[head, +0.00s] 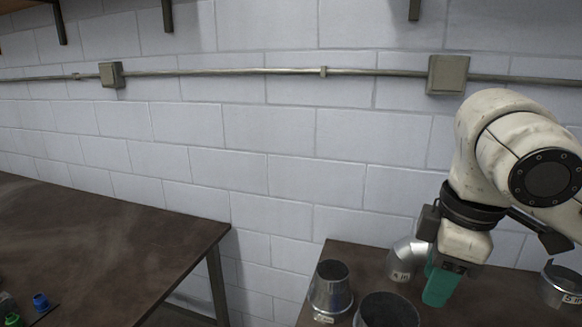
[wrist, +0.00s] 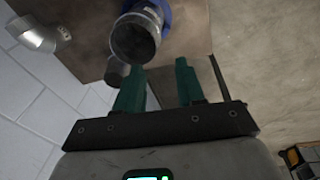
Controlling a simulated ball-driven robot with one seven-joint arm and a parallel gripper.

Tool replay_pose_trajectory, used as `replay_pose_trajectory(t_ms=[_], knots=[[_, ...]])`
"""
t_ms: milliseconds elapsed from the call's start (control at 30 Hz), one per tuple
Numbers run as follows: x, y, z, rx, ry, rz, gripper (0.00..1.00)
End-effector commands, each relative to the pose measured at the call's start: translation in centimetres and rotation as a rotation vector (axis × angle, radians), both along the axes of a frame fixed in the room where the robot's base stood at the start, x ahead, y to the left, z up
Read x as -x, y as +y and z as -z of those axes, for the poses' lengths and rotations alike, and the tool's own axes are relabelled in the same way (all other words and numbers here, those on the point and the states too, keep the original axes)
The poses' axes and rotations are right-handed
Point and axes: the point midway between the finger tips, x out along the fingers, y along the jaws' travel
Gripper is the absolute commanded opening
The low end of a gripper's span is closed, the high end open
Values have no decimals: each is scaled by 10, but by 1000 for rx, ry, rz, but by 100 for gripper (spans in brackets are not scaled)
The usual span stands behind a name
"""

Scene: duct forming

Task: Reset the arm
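My gripper (head: 437,288) shows at the right of the head view, with green fingers pointing down among metal duct pieces on the right table. In the wrist view my gripper (wrist: 159,72) has its two green fingers apart, with nothing between them. A round metal duct piece (wrist: 133,40) with a blue part (wrist: 162,12) lies beyond the fingertips; I cannot tell whether a finger touches it. In the head view, part of an elbow-like duct piece (head: 403,258) is hidden behind my gripper.
A tapered duct piece (head: 330,289), an open round duct (head: 388,312) and a labelled duct (head: 563,285) stand on the right table (head: 490,300). A left table (head: 100,240) is mostly bare, with a blue item (head: 40,301) at its front. A block wall (head: 270,140) stands behind.

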Motion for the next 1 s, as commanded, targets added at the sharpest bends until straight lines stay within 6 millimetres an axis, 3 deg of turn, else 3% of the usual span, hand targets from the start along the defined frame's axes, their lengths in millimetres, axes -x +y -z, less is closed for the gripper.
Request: replay_pose_trajectory(t_ms=[367, 667, 867, 1000], knots=[[-16, 44, 3, -202, -108, -6, 38], [-33, 87, 17, -510, -228, 91, 38], [-39, 95, 49, -692, -276, 257, 38], [-34, 90, 87, -763, -285, 405, 38]])
